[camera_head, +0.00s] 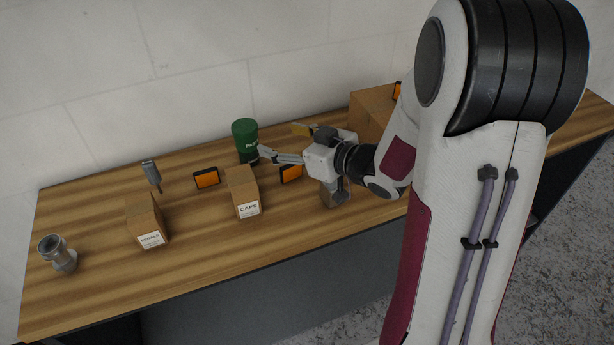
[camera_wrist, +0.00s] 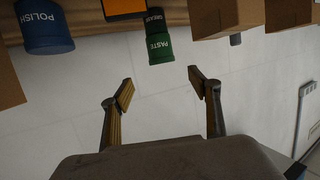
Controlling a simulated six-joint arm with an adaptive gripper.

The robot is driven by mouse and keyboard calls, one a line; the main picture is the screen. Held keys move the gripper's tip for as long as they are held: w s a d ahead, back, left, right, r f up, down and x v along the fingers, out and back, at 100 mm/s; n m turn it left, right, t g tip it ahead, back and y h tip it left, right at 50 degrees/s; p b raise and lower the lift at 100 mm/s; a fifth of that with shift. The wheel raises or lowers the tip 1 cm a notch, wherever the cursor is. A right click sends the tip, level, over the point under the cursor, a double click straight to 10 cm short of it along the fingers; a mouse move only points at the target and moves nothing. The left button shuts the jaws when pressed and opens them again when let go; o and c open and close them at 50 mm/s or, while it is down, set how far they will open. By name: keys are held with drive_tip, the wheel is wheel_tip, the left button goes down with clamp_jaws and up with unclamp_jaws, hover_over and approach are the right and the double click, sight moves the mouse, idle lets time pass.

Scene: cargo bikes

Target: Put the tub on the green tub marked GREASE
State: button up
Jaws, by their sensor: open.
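A green tub marked PASTE (camera_head: 245,133) stands upright at the back of the table. It also shows in the wrist view (camera_wrist: 160,49), which is upside down. There it sits directly against a darker tub (camera_wrist: 155,19) whose label reads GREASE, on the table side, so the PASTE tub appears stacked on it. In the head view the lower tub (camera_head: 248,157) is dark and partly hidden by a finger. My gripper (camera_head: 278,140) is open and empty, just right of the tubs. In the wrist view the PASTE tub lies beyond my fingertips (camera_wrist: 160,83), apart from them.
A blue POLISH tub (camera_wrist: 46,32) shows in the wrist view. A CAPS box (camera_head: 241,188), another labelled box (camera_head: 144,217), orange-faced items (camera_head: 207,178), a grey tool (camera_head: 151,171) and a grey metal part (camera_head: 64,258) stand leftward. A large box (camera_head: 371,112) is right. The wall is close behind.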

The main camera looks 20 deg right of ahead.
drive_tip(key=s+d+r+m+g+h, duration=0.2)
drive_tip(key=s+d+r+m+h, duration=0.2)
drive_tip(key=s+d+r+h, duration=0.3)
drive_tip(key=s+a+g, duration=0.2)
drive_tip(key=s+a, duration=0.3)
drive_tip(key=s, duration=0.6)
drive_tip(key=s+a+m+g+y, duration=0.1)
drive_tip(key=s+a+g, duration=0.2)
drive_tip(key=s, duration=0.9)
drive_tip(key=shift+s+a+f, duration=0.25)
drive_tip(key=shift+a+f, duration=0.15)
drive_tip(key=shift+a, duration=0.65)
